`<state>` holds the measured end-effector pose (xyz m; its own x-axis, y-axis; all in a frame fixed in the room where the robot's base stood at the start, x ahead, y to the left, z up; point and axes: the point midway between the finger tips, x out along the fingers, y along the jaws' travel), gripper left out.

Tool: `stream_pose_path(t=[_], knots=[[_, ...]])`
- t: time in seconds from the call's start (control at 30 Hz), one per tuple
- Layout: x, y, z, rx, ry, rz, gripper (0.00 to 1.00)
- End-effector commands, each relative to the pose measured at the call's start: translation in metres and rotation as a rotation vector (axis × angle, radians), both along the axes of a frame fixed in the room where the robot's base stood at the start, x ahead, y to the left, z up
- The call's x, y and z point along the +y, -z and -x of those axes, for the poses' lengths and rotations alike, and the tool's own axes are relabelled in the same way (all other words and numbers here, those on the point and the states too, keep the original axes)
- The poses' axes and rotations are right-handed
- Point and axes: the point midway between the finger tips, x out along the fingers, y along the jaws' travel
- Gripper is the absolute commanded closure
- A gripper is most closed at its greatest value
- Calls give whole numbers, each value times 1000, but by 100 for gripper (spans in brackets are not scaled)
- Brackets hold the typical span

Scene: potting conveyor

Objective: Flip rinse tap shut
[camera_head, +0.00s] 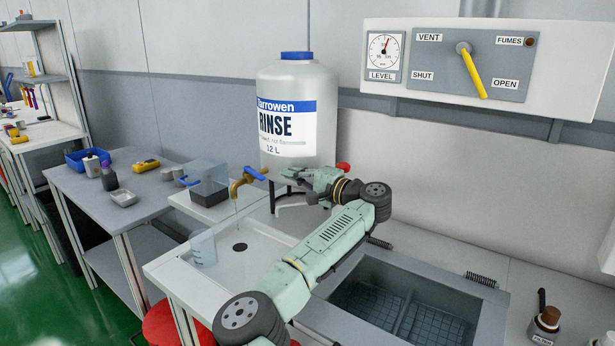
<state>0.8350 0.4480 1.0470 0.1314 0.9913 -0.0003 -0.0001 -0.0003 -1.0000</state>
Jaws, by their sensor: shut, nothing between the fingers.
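The rinse tap (237,187) is a brass spout low at the left front of the white Rinse jug (300,90). Its blue lever (256,174) sticks out to the right, roughly level. A thin pale stream appears to run down from the spout toward the white sink tray (262,238). My gripper (290,175) is shut and empty, just right of the lever's end, in front of the jug's base. Whether the fingertips touch the lever I cannot tell. My arm hides part of the jug's stand.
A clear beaker (203,248) stands in the tray, left of the drain. A clear box (207,183) stands behind the tray to the left. A sunken basin (385,310) lies below my arm. A wall panel with a yellow lever (473,75) hangs at the upper right.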

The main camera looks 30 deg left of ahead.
Motion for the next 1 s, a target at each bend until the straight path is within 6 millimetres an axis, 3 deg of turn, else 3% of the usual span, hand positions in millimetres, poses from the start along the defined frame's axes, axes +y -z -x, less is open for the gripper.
stream_pose_path(t=[0.1,0.4,1.0], knots=[[18,-2,4,-1,-4,-2,100],[27,0,33,1,0,-1,100],[33,4,40,-2,18,2,100]])
